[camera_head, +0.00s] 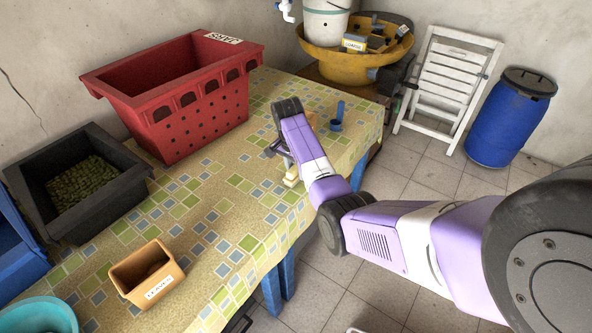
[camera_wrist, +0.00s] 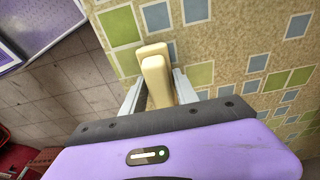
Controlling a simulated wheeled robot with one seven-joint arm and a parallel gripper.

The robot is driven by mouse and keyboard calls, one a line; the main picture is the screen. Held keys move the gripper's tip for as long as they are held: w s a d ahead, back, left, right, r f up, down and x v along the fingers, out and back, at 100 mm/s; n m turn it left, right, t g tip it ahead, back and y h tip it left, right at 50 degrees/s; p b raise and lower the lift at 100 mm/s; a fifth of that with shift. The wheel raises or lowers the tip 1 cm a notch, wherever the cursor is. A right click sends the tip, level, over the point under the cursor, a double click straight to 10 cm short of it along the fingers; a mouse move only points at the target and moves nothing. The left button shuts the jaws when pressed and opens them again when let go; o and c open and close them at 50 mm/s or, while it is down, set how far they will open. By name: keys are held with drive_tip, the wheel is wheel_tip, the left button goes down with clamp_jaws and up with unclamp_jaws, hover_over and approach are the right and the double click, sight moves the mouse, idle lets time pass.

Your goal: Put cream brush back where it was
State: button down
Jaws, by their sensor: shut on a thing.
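The cream brush (camera_wrist: 155,72) is between the two fingers of my gripper (camera_wrist: 159,92) in the wrist view. It shows as two smooth cream blocky parts pointing away from my palm. My gripper is shut on it. In the head view a small cream part of the brush (camera_head: 291,177) shows beside my wrist, over the right part of the patterned table (camera_head: 215,215). My arm hides much of the gripper there. I cannot tell whether the brush touches the tabletop.
A red crate (camera_head: 190,128) labelled JARS stands at the back. A black crate (camera_head: 108,205) of green produce and a small orange labelled box (camera_head: 128,270) stand left. The middle of the table is clear.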

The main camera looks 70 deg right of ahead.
sight(293, 169)
drive_tip(key=shift+f, duration=0.1)
drive_tip(key=c, duration=0.9)
unclamp_jaws()
drive_tip(key=shift+c, duration=0.2)
wheel_tip(293, 169, up, 12)
drive_tip(key=a, duration=0.1)
drive_tip(key=shift+w+a+b, duration=0.15)
drive_tip(key=shift+a+b, duration=0.2)
drive_tip(key=shift+b, duration=0.1)
